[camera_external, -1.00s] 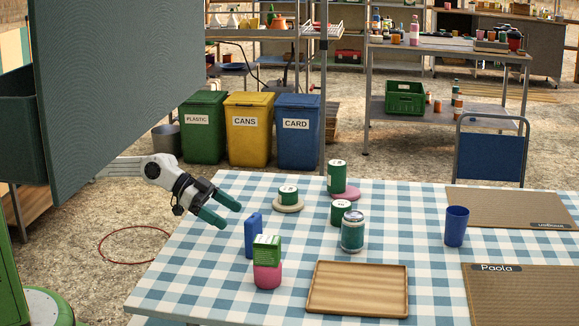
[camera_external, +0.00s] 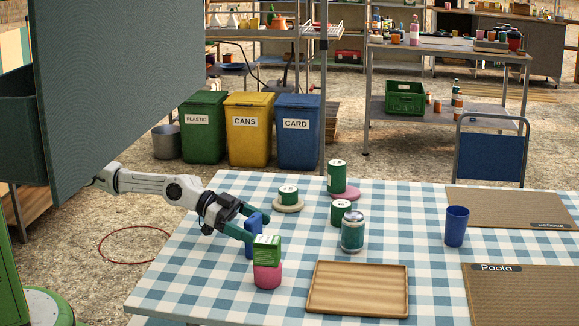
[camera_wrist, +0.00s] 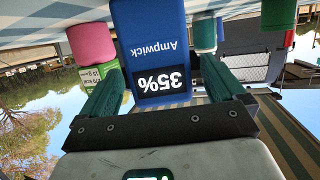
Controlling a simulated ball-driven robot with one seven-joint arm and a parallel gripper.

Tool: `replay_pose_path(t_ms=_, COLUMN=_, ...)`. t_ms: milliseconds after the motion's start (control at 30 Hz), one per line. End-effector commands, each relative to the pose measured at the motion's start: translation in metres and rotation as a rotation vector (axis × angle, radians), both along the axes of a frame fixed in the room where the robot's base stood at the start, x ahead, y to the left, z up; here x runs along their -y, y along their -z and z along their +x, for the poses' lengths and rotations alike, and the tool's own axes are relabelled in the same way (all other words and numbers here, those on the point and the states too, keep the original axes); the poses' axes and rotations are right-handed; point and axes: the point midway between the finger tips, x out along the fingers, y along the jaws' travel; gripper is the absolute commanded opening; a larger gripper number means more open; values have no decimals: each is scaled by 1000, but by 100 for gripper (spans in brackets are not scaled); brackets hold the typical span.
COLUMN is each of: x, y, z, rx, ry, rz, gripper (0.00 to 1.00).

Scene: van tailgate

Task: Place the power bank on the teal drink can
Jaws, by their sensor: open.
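The blue power bank (camera_external: 249,246) stands upright on the checkered table near its left edge. In the wrist view the power bank (camera_wrist: 150,40) appears upside down, with "Ampwick" and "35%" on its face. My gripper (camera_external: 255,224) is open, its green fingers at the upper part of the power bank. In the wrist view my gripper (camera_wrist: 163,75) has one finger on each side of it, and I see no clear contact. The teal drink can (camera_external: 352,234), with a silvery top, stands upright to the right, with nothing on it.
A green box (camera_external: 267,249) sits on a pink can (camera_external: 267,276) just in front of the power bank. Green tins (camera_external: 340,212) stand behind the teal can. A wooden tray (camera_external: 357,290) lies in front, and a blue cup (camera_external: 456,226) stands right.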

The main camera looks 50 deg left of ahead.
Motion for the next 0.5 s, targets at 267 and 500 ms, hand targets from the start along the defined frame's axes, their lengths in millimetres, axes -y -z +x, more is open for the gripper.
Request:
replay_pose_path(t_ms=267, x=19, y=8, z=14, rx=0, ry=0, rz=0, gripper=97)
replay_pose_path(t_ms=500, x=19, y=8, z=14, rx=0, ry=0, rz=0, gripper=92)
